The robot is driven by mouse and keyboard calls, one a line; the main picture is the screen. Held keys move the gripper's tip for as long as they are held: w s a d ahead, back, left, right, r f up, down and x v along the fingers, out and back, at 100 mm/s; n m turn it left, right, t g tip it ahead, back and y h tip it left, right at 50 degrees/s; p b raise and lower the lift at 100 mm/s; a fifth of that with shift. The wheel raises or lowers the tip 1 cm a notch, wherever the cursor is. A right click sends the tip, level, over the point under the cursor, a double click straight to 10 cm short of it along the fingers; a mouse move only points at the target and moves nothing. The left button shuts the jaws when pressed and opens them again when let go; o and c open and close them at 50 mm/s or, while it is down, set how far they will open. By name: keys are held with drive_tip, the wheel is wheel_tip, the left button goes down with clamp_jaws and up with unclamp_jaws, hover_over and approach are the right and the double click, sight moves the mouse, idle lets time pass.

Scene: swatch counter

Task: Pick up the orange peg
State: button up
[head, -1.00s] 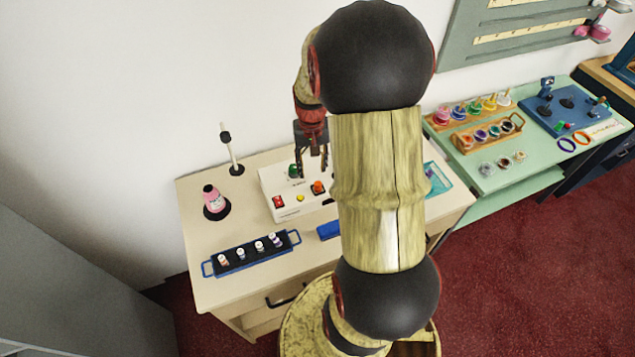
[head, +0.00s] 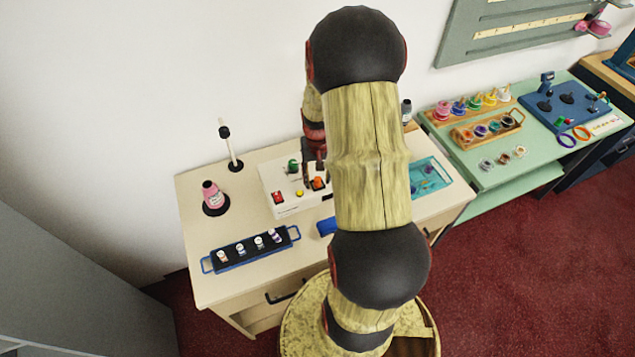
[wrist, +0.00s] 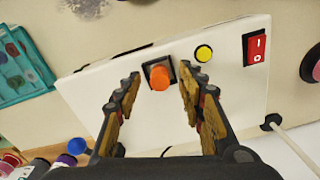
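The orange peg (head: 318,183) stands on the white control box (head: 269,199) on the near table. In the wrist view the orange peg (wrist: 160,78) rises from a black square mount on the white box (wrist: 215,97). My gripper (head: 314,176) is low over the box beside the peg in the head view. In the wrist view my gripper (wrist: 159,84) is open, with a finger on each side of the peg and a visible gap to both. I cannot tell how far the fingertips are above the box.
A yellow button (wrist: 204,53) and a red rocker switch (wrist: 256,48) sit near the peg. A green knob (head: 293,165) stands behind it. A teal tray (head: 437,184), a blue vial rack (head: 214,258) and a pink bottle (head: 212,193) stand around the box.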

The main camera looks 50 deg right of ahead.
sight(317, 178)
drive_tip(key=shift+c, duration=0.8)
drive_tip(key=c, duration=0.8)
drive_tip(key=shift+r, duration=0.45)
wheel_tip(317, 178, up, 2)
drive_tip(key=shift+r, duration=0.1)
drive_tip(key=s+a+r+p, duration=0.1)
drive_tip(key=s+a+r, duration=0.6)
drive_tip(key=a+r, duration=0.3)
drive_tip(key=shift+a+p, duration=0.4)
drive_tip(key=shift+a, duration=0.7)
